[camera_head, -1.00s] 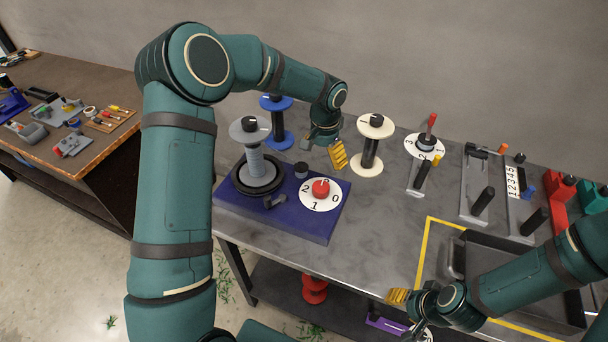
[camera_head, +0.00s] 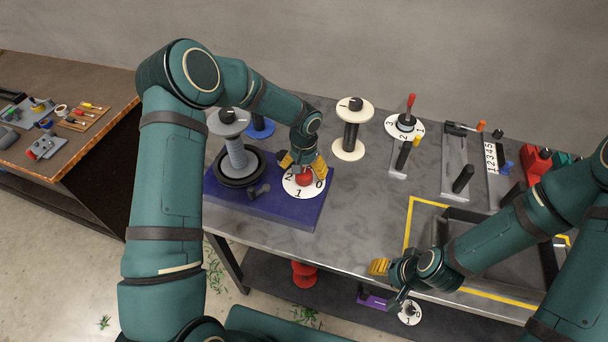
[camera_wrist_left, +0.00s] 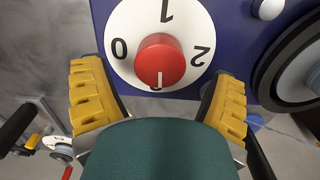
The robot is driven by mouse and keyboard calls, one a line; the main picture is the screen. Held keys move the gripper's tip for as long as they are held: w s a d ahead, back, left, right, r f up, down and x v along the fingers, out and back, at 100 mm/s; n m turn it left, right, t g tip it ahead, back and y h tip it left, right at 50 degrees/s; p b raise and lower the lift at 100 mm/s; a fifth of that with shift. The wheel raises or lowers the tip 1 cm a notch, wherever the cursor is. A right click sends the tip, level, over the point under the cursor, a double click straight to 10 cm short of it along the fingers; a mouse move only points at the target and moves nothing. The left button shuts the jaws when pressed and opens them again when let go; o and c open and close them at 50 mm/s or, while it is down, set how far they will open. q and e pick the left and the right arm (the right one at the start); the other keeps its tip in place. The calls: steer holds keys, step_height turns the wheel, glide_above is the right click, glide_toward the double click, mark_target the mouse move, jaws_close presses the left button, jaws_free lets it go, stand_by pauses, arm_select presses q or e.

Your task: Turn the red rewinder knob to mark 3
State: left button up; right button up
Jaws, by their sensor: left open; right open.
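The red rewinder knob (camera_head: 304,179) sits on a white dial (camera_head: 292,188) marked 0, 1 and 2, on a blue base (camera_head: 268,212). In the left wrist view the knob (camera_wrist_left: 160,60) shows a pale line on its lower side, pointing away from the 1. My right gripper (camera_head: 385,283) is open and empty at the table's front edge.
A grey spool (camera_head: 236,155) stands on the blue base beside the dial. A cream spool (camera_head: 351,135) and a blue spool (camera_head: 261,126) stand behind. A second numbered dial (camera_head: 404,125) is further right. A dark tray (camera_head: 447,232) lies near my right arm.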

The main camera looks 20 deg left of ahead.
arm_select(q)
steer(key=shift+f, duration=1.5)
steer(key=c, duration=1.2)
steer(key=shift+m+b, duration=0.5)
arm_select(e)
steer(key=shift+f, duration=0.55)
arm_select(q)
steer(key=o, duration=1.2)
steer(key=shift+r, duration=0.1)
